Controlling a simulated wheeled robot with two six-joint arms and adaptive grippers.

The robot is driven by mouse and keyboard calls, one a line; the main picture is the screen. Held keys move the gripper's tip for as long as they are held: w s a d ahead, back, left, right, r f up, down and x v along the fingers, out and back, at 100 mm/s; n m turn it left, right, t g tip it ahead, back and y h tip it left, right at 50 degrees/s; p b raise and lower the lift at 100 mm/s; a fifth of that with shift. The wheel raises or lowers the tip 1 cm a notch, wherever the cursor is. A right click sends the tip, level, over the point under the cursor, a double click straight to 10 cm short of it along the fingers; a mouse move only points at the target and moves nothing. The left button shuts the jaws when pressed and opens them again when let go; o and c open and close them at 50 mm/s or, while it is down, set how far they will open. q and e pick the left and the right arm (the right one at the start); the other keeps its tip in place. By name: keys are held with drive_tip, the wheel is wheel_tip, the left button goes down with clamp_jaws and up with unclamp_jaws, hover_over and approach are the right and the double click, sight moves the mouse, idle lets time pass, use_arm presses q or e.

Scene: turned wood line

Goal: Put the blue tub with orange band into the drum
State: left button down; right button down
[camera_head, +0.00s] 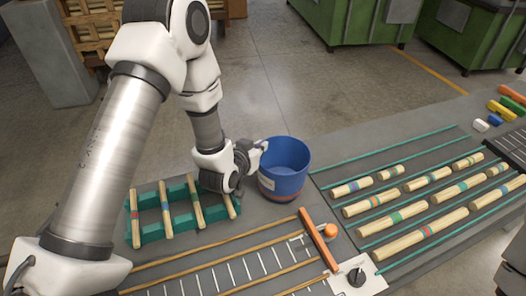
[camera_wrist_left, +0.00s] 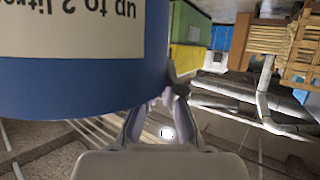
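The blue tub with an orange band (camera_head: 283,178) stands upright and open-topped on the grey work surface, near its far edge. The orange band runs low on its side. My left gripper (camera_head: 258,150) is at the tub's left side by the rim. In the left wrist view the tub (camera_wrist_left: 75,85) fills the upper left, with its white label upside down. The left fingers (camera_wrist_left: 168,90) meet the tub's edge there and are partly hidden by it, so I cannot tell whether they grip it. My right gripper is out of view. I cannot make out a drum.
A green rack (camera_head: 180,215) with several wooden rods lies left of the tub. Striped turned rods (camera_head: 400,215) lie in rows to the right. Green bins (camera_head: 365,22) stand beyond open floor.

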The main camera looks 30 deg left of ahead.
use_arm(q)
drive_tip(key=shift+s+f, duration=0.15)
drive_tip(key=shift+f, duration=0.4)
drive_tip(key=shift+s+f, duration=0.15)
drive_tip(key=shift+f, duration=0.5)
drive_tip(key=shift+w+f, duration=0.1)
drive_tip(key=shift+w, duration=0.05)
drive_tip(key=c, duration=1.3)
unclamp_jaws()
